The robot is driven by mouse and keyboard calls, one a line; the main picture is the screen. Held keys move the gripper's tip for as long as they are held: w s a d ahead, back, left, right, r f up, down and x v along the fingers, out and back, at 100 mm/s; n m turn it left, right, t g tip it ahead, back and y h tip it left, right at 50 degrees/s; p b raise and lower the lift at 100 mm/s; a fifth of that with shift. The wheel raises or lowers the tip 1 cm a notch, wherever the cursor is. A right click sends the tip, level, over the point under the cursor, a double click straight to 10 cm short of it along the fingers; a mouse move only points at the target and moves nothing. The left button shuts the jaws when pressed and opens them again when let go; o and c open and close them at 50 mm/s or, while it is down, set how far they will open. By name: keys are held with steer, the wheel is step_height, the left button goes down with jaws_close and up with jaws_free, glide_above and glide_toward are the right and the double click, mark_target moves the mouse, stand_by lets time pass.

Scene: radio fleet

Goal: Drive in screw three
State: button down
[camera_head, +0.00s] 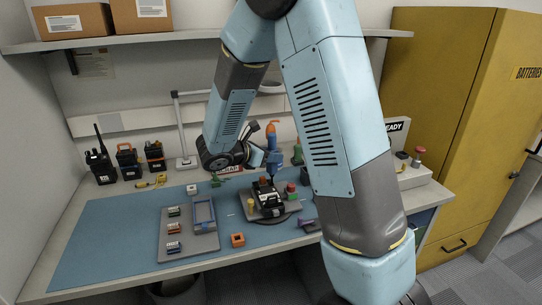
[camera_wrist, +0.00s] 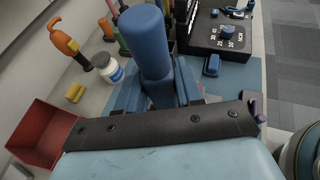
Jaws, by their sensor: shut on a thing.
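My gripper (camera_wrist: 158,98) is shut on a driver with a thick blue handle (camera_wrist: 145,45), which stands up between the jaws in the wrist view. In the head view the blue driver (camera_head: 274,158) points down above a black radio (camera_head: 266,196), its lower end close to the radio's top. The radio lies on a dark round fixture on a grey plate (camera_head: 288,212). My arm covers part of the right of the bench. The driver's tip and screw three cannot be made out in either view.
A grey tray (camera_head: 190,242) with small coloured blocks and a blue frame (camera_head: 203,212) lies left of the fixture. An orange block (camera_head: 237,240) sits in front. Several radios stand at the back left. The wrist view shows a red bin (camera_wrist: 48,135), a white jar (camera_wrist: 108,67) and a black dial box (camera_wrist: 226,30).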

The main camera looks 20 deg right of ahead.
mark_target(269, 143)
steer(key=shift+f, duration=0.6)
stand_by(2.0)
steer(key=shift+r, duration=2.55)
